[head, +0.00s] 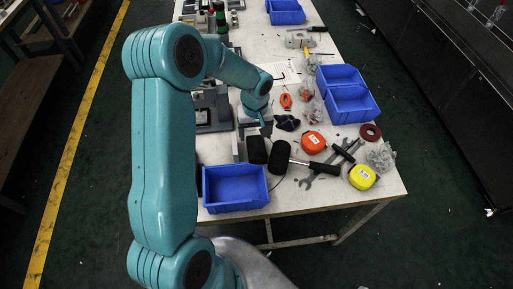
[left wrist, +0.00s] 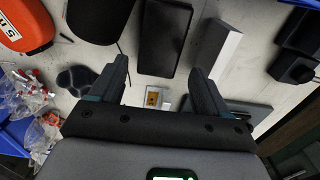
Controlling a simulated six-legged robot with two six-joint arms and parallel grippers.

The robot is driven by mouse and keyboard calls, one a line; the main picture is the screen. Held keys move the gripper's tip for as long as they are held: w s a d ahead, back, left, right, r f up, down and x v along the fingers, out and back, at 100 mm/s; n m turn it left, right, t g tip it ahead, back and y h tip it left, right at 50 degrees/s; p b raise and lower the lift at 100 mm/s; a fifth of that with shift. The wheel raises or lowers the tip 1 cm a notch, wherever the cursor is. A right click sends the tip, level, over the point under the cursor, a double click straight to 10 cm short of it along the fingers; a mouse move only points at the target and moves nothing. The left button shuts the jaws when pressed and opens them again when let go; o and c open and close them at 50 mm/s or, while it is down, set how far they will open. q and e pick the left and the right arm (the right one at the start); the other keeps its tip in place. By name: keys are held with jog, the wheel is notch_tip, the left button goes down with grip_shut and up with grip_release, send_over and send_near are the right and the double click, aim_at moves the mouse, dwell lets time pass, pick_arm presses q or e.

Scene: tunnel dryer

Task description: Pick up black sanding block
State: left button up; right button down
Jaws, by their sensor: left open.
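The black sanding block appears to be the flat black block (head: 257,150) near the table's front edge, beside a mallet head. In the left wrist view the block (left wrist: 165,38) lies past and between the fingertips, apart from them. My left gripper (head: 266,129) is over the table just behind the block, pointing down. In the left wrist view its two fingers (left wrist: 158,68) are spread with nothing between them. My right gripper is not in view.
The black mallet (head: 281,157) lies close on the block's right; a pale block (left wrist: 218,45) stands on its other side. A blue bin (head: 208,187) is in front. An orange tape measure (head: 313,142), wrenches (head: 325,170) and a yellow tape measure (head: 362,177) lie to the right.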

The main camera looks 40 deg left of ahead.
aim_at(256, 142)
pick_arm(q)
jog(key=shift+f+p, duration=0.5)
jog(key=shift+f, duration=2.3)
jog(key=shift+c, duration=0.3)
jog(key=c, duration=0.7)
jog(key=shift+c, duration=0.2)
notch_tip(256, 142, up, 20)
jog(key=shift+b, duration=0.4)
